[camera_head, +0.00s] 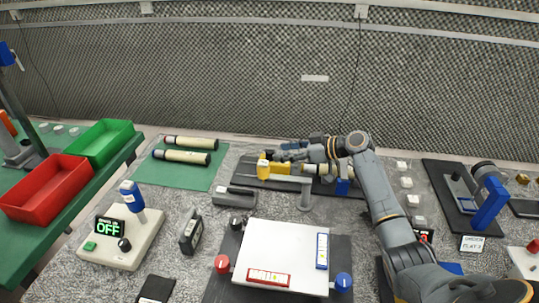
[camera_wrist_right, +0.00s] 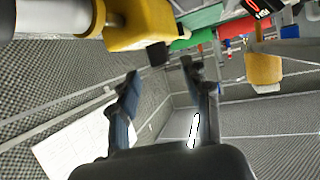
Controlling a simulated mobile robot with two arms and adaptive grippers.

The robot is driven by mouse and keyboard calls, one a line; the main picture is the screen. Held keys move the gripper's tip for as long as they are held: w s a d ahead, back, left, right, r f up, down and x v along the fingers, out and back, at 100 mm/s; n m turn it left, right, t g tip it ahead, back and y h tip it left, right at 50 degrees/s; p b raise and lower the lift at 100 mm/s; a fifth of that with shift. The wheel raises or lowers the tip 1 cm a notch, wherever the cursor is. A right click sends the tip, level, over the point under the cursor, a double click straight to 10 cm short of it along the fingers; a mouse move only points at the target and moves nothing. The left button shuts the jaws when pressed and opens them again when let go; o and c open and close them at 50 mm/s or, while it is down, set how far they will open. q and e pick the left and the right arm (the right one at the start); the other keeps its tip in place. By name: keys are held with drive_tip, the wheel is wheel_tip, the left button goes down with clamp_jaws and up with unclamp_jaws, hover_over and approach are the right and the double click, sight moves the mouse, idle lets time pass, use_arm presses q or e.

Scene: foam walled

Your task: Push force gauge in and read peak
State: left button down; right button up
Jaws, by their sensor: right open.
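A dark fixture plate (camera_head: 240,178) lies at the back middle of the table with a yellow block (camera_head: 263,166) on it. A cream cylinder (camera_head: 322,169) lies at its right, partly hidden by my right arm. My right gripper (camera_head: 284,153) is above the far side of this fixture. In the right wrist view its two fingers (camera_wrist_right: 160,82) are apart with nothing between them. I cannot tell which part is the force gauge. My left gripper is not in view.
Two cream cylinders (camera_head: 182,157) lie on a green mat. A white board (camera_head: 285,250) fills the front middle. Red (camera_head: 45,190) and green (camera_head: 101,143) bins are at left.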

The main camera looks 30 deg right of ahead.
sight(270, 151)
drive_tip(key=b+x, duration=0.1)
drive_tip(key=x, duration=0.5)
